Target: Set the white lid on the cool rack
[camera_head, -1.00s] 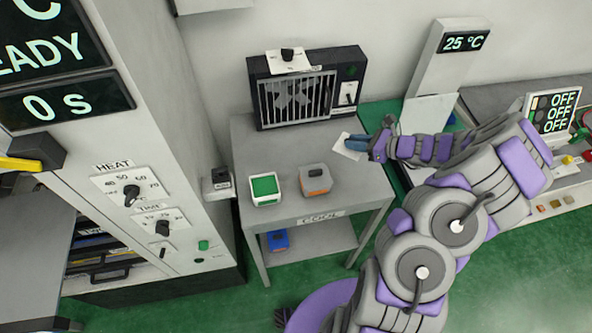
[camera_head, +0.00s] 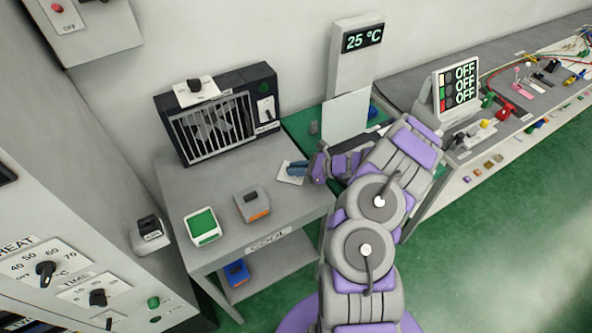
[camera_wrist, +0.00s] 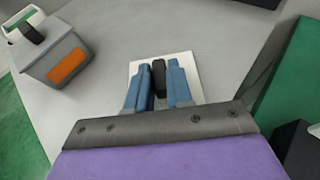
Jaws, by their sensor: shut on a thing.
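My gripper (camera_head: 300,170) is over the right back part of the cool rack (camera_head: 268,233), a grey table with a COOL label on its front edge. The white lid (camera_head: 288,180) is a flat square plate that shows under the fingertips, and also in the wrist view (camera_wrist: 189,61). In the wrist view my gripper (camera_wrist: 159,78) has its two blue fingers shut on the lid's black knob. The lid is close over the rack top; I cannot tell whether it touches it. The fingers hide part of the lid.
On the rack stand a white tray with a green inside (camera_head: 203,225) and a grey box with an orange panel (camera_head: 252,203). A black fan unit (camera_head: 218,115) stands at the back. A blue item (camera_head: 236,272) is on the lower shelf.

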